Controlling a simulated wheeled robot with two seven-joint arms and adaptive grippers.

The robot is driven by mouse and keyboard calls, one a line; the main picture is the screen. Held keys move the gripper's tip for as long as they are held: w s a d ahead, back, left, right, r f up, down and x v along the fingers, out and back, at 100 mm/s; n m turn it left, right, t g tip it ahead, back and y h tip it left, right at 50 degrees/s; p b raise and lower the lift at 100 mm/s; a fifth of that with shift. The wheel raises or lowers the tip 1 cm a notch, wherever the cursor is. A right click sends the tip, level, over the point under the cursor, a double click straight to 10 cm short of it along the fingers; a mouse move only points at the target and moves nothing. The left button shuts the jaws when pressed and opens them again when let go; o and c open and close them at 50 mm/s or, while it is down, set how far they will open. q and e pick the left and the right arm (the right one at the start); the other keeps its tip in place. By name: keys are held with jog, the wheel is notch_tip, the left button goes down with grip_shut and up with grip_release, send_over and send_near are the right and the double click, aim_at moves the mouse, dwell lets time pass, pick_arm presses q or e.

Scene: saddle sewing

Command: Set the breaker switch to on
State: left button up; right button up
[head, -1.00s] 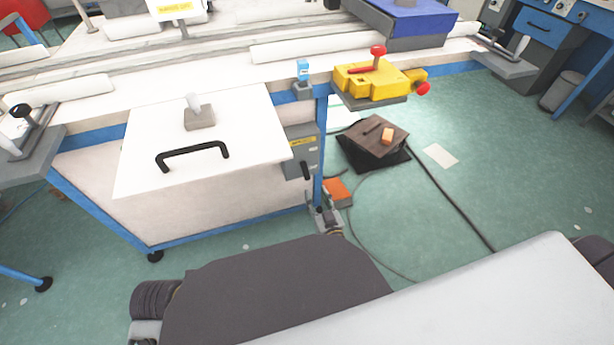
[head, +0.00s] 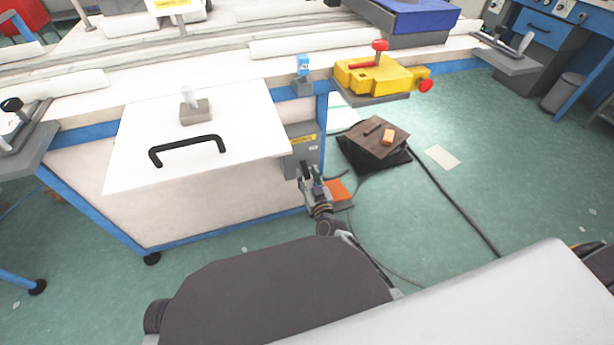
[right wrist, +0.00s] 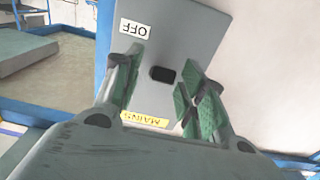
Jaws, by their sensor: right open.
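The breaker box (head: 303,140) is a grey box with a yellow label, mounted at the right end of the white-fronted bench. In the right wrist view the breaker box (right wrist: 190,35) shows a white OFF label (right wrist: 134,28) and a yellow MAINS label (right wrist: 144,119). Its black switch lever (right wrist: 162,74) sits between my open fingers, seen end-on; I cannot tell whether they touch it. My right gripper (head: 311,180) is in front of the box's lower part in the head view, and its fingers (right wrist: 160,88) show in the wrist view. My left gripper is not in view.
A white panel with a black handle (head: 187,148) lies left of the box. A yellow device with a red lever (head: 380,75) is mounted above right. An orange block (head: 342,192), a brown pedal board (head: 375,138) and cables lie on the green floor.

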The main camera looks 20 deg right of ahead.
jog(key=shift+w, duration=0.4)
grip_shut()
